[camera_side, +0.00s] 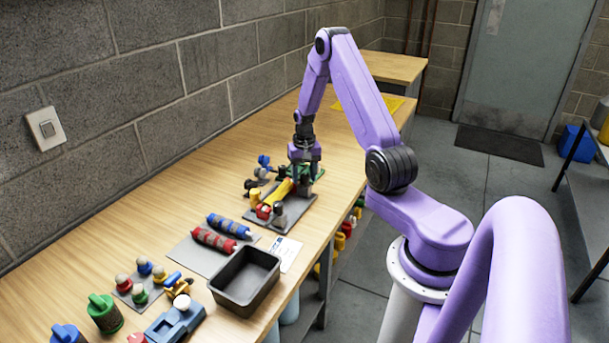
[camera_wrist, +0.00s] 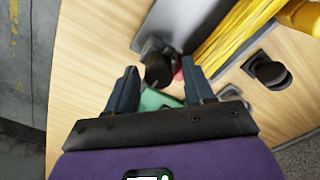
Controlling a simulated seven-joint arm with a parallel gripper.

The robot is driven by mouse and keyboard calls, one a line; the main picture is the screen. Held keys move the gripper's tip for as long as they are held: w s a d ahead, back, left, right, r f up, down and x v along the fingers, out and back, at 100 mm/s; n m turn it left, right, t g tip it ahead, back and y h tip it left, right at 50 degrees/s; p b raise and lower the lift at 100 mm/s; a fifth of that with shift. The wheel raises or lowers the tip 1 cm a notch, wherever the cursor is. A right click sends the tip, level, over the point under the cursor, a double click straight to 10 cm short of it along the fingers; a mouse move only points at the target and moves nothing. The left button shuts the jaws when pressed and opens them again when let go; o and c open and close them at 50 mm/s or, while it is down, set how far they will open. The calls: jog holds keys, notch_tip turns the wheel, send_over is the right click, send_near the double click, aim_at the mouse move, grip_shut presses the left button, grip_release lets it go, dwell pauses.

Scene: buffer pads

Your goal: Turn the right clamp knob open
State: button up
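My gripper (camera_side: 304,160) points down over the far end of the grey fixture plate (camera_side: 296,213) in the side view; its fingertips are hard to make out there. In the wrist view my gripper (camera_wrist: 160,72) is open, its two dark fingers well apart. A black round knob (camera_wrist: 158,70) shows between the fingertips, with no visible contact; I cannot tell the height gap. A second black knob (camera_wrist: 270,72) lies to the right, outside the fingers. A yellow roller (camera_wrist: 235,32) lies between the two knobs; it also shows in the side view (camera_side: 284,189). Which knob is the right clamp's is unclear.
A green part (camera_wrist: 160,99) lies just under the fingers. Near the fixture in the side view are a red part (camera_side: 263,211) and a blue part (camera_side: 264,160). Red and blue rollers (camera_side: 213,239) and a dark open bin (camera_side: 246,302) stand nearer the camera.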

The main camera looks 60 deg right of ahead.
aim_at(304, 175)
jog(key=shift+s+r, duration=0.1)
notch_tip(304, 175, up, 17)
jog(key=shift+r, duration=0.15)
dwell(0.7)
jog(key=shift+a, duration=0.1)
jog(key=s+a+r+n, duration=0.2)
jog(key=a+n, duration=0.3)
jog(key=a, duration=0.8)
jog(key=s+a+r+n, duration=0.15)
jog(key=a+n, duration=0.35)
jog(key=a, duration=0.8)
jog(key=s+a+n, duration=0.2)
jog(key=s+n, duration=0.2)
jog(key=s, duration=0.3)
jog(key=s+a+n, duration=0.3)
jog(key=s+n, duration=0.1)
jog(key=s, duration=0.4)
jog(key=s+a+f+n, duration=0.1)
jog(key=s+a+n, duration=0.1)
jog(key=s, duration=0.5)
jog(key=shift+s+a+n, duration=0.35)
jog(key=shift+n, duration=0.55)
